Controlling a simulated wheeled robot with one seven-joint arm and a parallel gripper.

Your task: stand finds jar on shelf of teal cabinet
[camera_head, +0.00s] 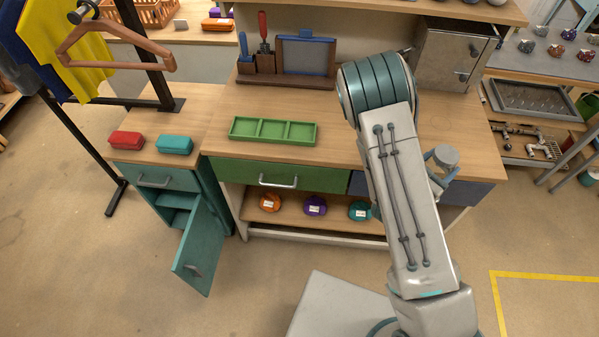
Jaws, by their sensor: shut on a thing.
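The teal cabinet (160,182) stands at the left with a closed drawer on top. Its lower door (202,248) hangs open toward the front, and part of a shelf (176,199) shows inside. My gripper (441,170) is at the right, partly hidden by my arm, above the right front of the workbench. It is shut on a small grey round-topped thing (446,154), which looks like the jar. The lower part of this thing is hard to make out. It is far to the right of the cabinet.
A red case (126,140) and a teal case (174,144) lie on the cabinet top. A green tray (273,131) sits on the workbench (215,105). A black rack (80,150) stands left of the cabinet. Floor before the open door is clear.

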